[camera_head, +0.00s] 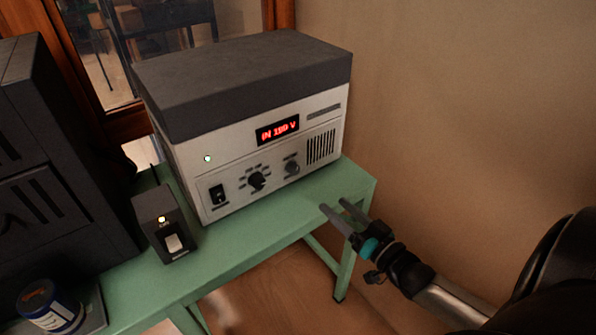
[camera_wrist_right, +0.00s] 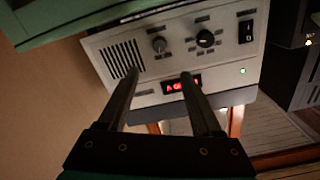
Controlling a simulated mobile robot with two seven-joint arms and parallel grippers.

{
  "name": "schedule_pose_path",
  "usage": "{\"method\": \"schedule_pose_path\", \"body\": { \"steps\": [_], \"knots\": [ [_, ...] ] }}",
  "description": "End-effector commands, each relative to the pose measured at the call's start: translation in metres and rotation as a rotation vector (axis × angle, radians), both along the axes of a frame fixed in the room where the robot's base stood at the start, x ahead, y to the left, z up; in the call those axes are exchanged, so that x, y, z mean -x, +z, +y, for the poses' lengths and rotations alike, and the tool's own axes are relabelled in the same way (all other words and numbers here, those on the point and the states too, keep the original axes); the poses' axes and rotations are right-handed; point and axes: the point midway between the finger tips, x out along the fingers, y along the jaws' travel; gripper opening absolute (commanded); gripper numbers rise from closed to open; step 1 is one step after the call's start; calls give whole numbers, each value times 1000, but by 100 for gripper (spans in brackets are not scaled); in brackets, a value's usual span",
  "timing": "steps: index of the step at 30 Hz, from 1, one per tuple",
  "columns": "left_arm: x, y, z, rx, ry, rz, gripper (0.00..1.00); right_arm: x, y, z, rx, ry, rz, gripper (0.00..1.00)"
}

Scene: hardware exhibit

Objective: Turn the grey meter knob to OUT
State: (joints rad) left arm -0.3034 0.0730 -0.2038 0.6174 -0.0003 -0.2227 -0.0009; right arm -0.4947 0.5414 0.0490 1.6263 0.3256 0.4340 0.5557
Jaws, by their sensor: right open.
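The grey meter knob (camera_head: 291,168) is on the white front panel of a boxy device (camera_head: 215,160), right of a larger black knob (camera_head: 257,181). Its pointer direction is too small to read. The red display (camera_head: 277,130) seems to read "IN 180 V". My right gripper (camera_head: 333,205) is open and empty, in front of and to the right of the panel, apart from the knob. In the right wrist view, which shows the panel upside down, the grey knob (camera_wrist_right: 159,45) appears between and beyond the two fingers (camera_wrist_right: 159,73). My left gripper is not in view.
The device stands on a green table (camera_head: 270,212). A small black box (camera_head: 165,224) with a lit lamp and a white switch stands to its left. A dark cabinet (camera_head: 50,190) and a blue-white can (camera_head: 50,308) are farther left. A bare wall is at right.

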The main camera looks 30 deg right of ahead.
Motion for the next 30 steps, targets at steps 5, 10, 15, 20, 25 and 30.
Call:
{"method": "schedule_pose_path", "body": {
  "steps": [5,10,15,20,25,30],
  "knots": [
    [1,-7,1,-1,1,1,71,-28,-1,2,2,0,-3,66],
    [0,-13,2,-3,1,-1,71,-55,-1,4,3,0,-1,66],
    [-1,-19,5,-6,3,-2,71,-82,-1,6,3,-1,-2,66],
    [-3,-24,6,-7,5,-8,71,-105,-1,8,4,0,-1,66],
    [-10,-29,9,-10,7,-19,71,-125,-2,9,3,-1,1,66],
    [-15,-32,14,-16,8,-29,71,-137,-1,11,2,0,2,66]
  ]
}}
